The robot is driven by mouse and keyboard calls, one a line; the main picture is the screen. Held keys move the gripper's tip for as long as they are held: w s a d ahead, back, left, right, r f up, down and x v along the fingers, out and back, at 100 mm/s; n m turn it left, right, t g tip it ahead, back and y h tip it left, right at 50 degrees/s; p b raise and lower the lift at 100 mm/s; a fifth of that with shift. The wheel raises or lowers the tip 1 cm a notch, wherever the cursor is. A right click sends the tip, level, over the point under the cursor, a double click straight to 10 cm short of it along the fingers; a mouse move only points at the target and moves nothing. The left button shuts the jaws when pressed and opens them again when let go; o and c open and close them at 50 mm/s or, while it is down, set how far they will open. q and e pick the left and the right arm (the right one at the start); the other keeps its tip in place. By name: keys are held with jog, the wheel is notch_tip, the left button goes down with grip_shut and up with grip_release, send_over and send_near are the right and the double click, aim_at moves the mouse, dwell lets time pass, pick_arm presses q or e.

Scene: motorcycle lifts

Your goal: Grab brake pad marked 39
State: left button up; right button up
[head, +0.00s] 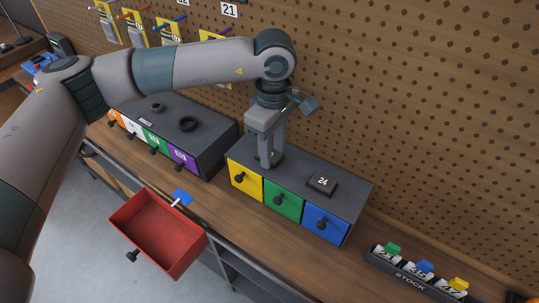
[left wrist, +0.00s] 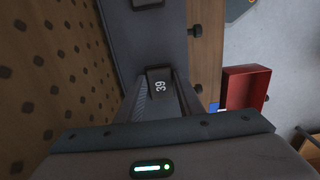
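The dark brake pad marked 39 (left wrist: 159,82) lies on the grey top of a drawer box. In the left wrist view its label faces up, between the tips of my left gripper (left wrist: 161,88). In the head view my left gripper (head: 270,161) points down onto the left part of the box with yellow, green and blue drawers (head: 340,190), and its fingers mostly hide the pad. The fingers are close to the pad's two sides; I cannot tell whether they press on it. My right gripper is not in view.
A brake pad marked 24 (head: 322,182) lies on the same box, to the right. A second drawer box (head: 205,138) stands to the left. An open red drawer (head: 160,233) juts out in front. A stock tray (head: 412,280) sits at lower right. A pegboard (head: 430,100) rises close behind.

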aim_at(274, 156)
pick_arm(q)
jog(key=c, duration=0.5)
